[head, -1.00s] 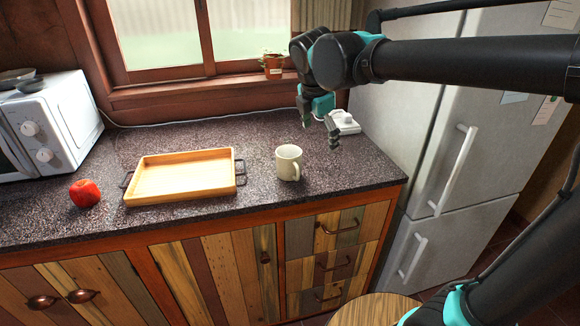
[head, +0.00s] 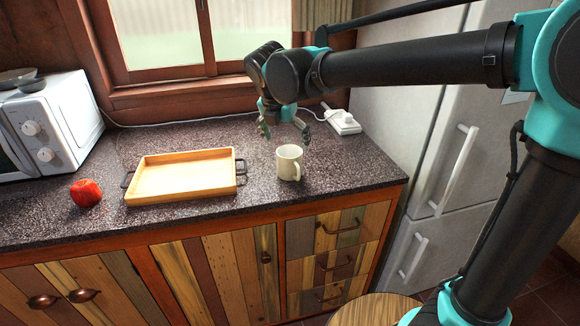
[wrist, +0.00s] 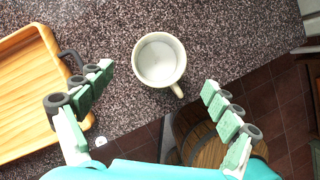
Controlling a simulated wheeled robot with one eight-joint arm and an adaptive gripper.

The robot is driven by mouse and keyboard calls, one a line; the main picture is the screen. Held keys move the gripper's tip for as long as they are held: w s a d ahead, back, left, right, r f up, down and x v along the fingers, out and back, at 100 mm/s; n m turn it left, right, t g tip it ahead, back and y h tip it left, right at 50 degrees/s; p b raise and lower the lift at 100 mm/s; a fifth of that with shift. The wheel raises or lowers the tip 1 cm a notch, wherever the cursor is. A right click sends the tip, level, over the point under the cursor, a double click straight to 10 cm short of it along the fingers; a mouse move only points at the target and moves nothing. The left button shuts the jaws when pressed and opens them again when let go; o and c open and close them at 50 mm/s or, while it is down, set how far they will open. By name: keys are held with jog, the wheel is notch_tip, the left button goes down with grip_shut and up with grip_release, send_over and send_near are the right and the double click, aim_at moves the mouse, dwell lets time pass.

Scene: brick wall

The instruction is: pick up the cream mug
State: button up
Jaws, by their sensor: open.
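The cream mug (head: 289,163) stands upright on the dark speckled counter, right of the wooden tray. Its handle points toward the front right. In the wrist view the mug (wrist: 158,60) is seen from above, with a pale, empty-looking inside. My gripper (head: 285,132) is open and empty above the mug and slightly behind it in the head view. In the wrist view my gripper's two fingers (wrist: 157,84) are spread wide, one on each side, and the mug sits between their lines, a little beyond the tips. No finger visibly touches it.
A wooden tray (head: 133,197) with dark handles lies left of the mug, near my left finger in the wrist view. A red apple (head: 86,192) and a microwave (head: 50,125) are further left. A white socket block (head: 342,121) lies at the back right. The counter's front edge is close.

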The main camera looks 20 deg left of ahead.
aim_at(289, 155)
jog(key=shift+x, duration=3.6)
jog(key=shift+s, duration=0.15)
jog(key=c, duration=1.6)
